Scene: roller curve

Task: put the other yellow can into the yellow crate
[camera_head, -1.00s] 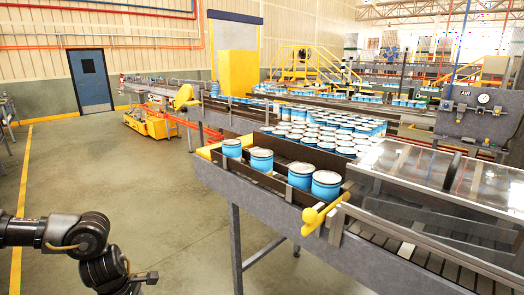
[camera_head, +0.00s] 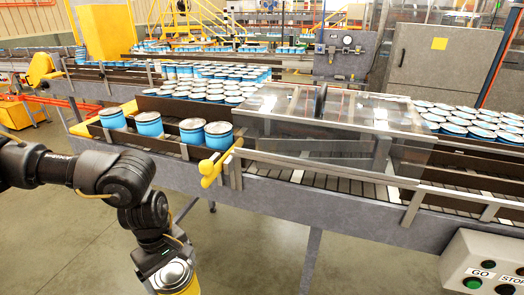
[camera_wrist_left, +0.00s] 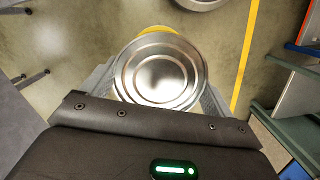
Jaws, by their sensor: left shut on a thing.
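A yellow can (camera_head: 188,288) with a silver lid is at the bottom of the head view, cut off by the frame edge. My left gripper (camera_head: 171,268) is at its top. In the left wrist view the can's round silver lid (camera_wrist_left: 160,72) sits between the two fingers of my left gripper (camera_wrist_left: 160,92), which is shut on it. A strip of its yellow side shows at the far edge. My right gripper is not in view.
A grey conveyor (camera_head: 290,200) with several blue cans crosses the head view. A yellow lever (camera_head: 212,168) projects from its near side. A control box (camera_head: 485,265) stands lower right. A round metal rim (camera_wrist_left: 203,2) shows at the wrist view's top edge, above open floor.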

